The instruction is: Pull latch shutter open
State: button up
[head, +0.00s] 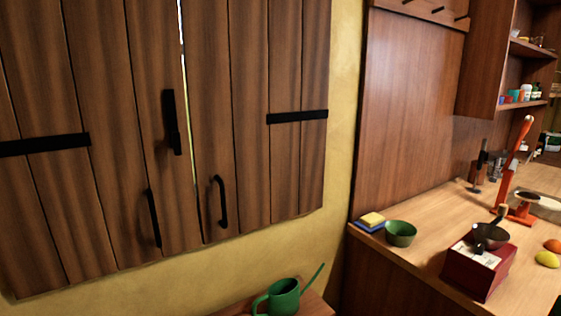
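A wooden plank shutter with two leaves fills the left of the head view. The left leaf (105,110) and right leaf (245,70) meet with a narrow bright slit between them near the top. A black latch (172,122) sits upright on the left leaf beside that seam. Each leaf has a black pull handle lower down: the left handle (153,218) and the right handle (221,202). Whether the latch still engages the right leaf cannot be told. My gripper is not in view.
A green watering can (284,297) stands on a small wooden surface below the shutter. To the right, a wooden counter (415,255) holds a green bowl (400,233), sponges (371,220), a dark red box (478,268) and an orange-red lever device (514,165). Shelves hang above.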

aim_at(93, 184)
jog(key=u, duration=1.55)
